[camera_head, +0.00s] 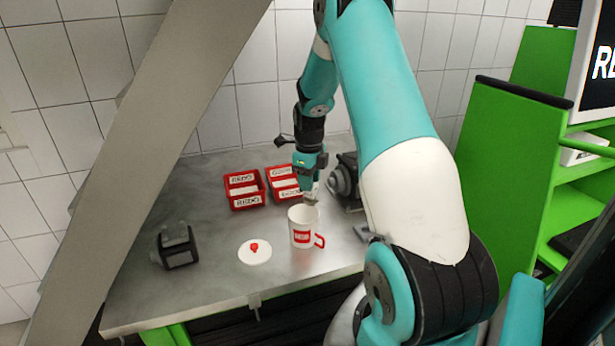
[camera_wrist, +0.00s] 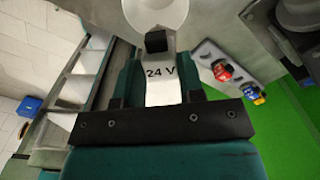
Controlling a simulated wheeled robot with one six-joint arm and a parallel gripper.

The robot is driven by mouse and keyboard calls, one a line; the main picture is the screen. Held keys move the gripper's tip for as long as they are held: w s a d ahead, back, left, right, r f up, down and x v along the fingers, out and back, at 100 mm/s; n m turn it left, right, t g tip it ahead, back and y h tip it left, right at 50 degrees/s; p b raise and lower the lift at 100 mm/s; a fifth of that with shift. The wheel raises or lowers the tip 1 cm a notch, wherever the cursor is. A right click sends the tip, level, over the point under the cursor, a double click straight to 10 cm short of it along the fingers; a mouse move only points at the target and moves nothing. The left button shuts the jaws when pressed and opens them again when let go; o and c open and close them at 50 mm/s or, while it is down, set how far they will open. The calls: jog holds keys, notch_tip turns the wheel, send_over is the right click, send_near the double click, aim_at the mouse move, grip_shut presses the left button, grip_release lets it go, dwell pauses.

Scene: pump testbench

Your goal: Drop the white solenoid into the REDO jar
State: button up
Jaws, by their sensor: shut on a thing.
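My gripper (camera_head: 309,190) points down just above the white jar (camera_head: 303,236), which stands open and upright on the metal bench. The jar has a red label, too small to read, and a red handle. In the wrist view my gripper (camera_wrist: 160,82) is shut on the white solenoid (camera_wrist: 161,90), marked "24 V", with a dark end at its tip. A whitish round shape (camera_wrist: 155,12) lies beyond the solenoid; it may be the jar. In the head view the solenoid is too small to make out clearly. A white lid (camera_head: 258,258) with a red knob lies left of the jar.
Two red bins, a left one (camera_head: 244,201) and a right one (camera_head: 290,195), stand behind the jar. A dark pump (camera_head: 345,183) is right of the gripper, another dark device (camera_head: 177,247) at left. Bare bench (camera_head: 215,285) lies in front. Green shelving (camera_head: 510,160) stands at right.

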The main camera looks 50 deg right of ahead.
jog(key=shift+f+b, duration=0.3)
jog(key=shift+f, duration=0.55)
jog(key=o, duration=1.1)
notch_tip(320, 180, up, 18)
jog(key=b, duration=0.4)
jog(key=shift+f, duration=0.25)
jog(key=shift+a, duration=0.15)
